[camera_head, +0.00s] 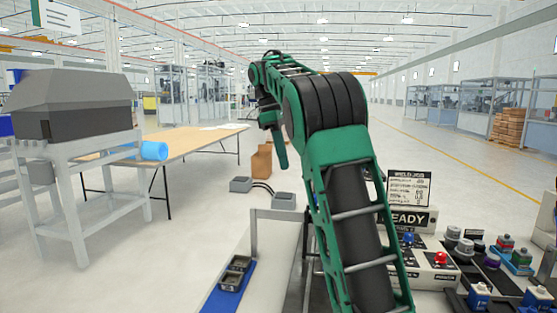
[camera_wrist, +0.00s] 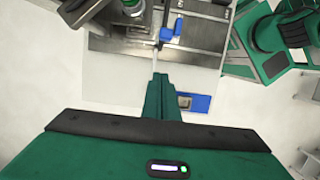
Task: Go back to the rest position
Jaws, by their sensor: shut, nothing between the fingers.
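My green arm rises through the middle of the head view and bends over at the top. My gripper (camera_head: 282,162) hangs down from its far end, in the open air above the floor. In the wrist view my gripper (camera_wrist: 160,80) has its two green fingers together with nothing between them. Past the fingertips lies a grey metal plate (camera_wrist: 112,45) with a blue clamp-like part (camera_wrist: 171,34) on it. The fingers partly hide a blue strip (camera_wrist: 200,104) holding a small grey part. I cannot tell how far the fingertips are above the plate.
A control box (camera_head: 437,268) with buttons and a READY sign (camera_head: 408,219) stands at right, beside several small parts. A blue tray (camera_head: 222,296) lies at lower left. A brown-topped table (camera_head: 195,138) and a grey machine stand (camera_head: 88,149) are at left.

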